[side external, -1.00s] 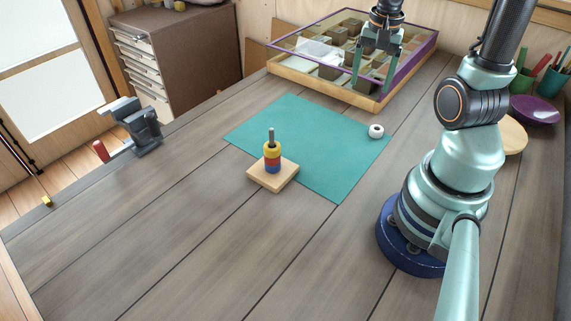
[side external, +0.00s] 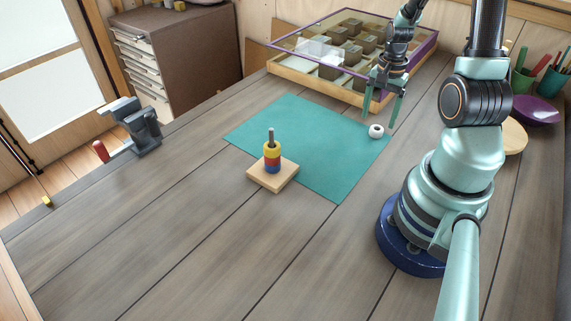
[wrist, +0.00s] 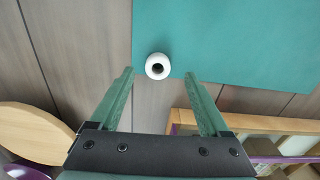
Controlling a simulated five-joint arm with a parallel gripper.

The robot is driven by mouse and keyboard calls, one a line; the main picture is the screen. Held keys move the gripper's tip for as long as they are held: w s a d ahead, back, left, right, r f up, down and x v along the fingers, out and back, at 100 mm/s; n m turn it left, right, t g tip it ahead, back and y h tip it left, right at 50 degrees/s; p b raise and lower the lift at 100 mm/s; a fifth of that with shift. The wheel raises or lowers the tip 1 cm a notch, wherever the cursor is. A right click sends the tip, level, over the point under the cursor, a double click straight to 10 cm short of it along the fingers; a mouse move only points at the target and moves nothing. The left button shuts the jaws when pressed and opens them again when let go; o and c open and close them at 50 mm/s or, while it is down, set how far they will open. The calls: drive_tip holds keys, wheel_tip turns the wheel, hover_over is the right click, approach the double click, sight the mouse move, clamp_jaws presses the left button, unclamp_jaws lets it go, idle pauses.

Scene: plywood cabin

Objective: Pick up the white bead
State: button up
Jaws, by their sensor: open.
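The white bead (side external: 376,131) lies on the right corner area of the teal mat (side external: 320,165), with its dark hole showing. It also shows in the wrist view (wrist: 158,66), near the mat's edge, beyond and between the fingertips. My gripper (side external: 379,121) is open and empty, pointing down close to the bead. In the wrist view, its two green fingers (wrist: 160,76) are spread wide and do not touch the bead.
A peg stand (side external: 272,172) with yellow, red and blue beads stands on the mat's near-left edge. A glass-lidded compartment box (side external: 345,60) is behind the gripper. A purple bowl (side external: 535,110) and round wooden board (side external: 513,136) are at right. The front tabletop is clear.

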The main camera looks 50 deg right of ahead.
sight(376, 131)
drive_tip(key=shift+s+d+f, duration=0.15)
drive_tip(key=shift+f, duration=1.75)
clamp_jaws()
drive_tip(key=shift+r, duration=0.1)
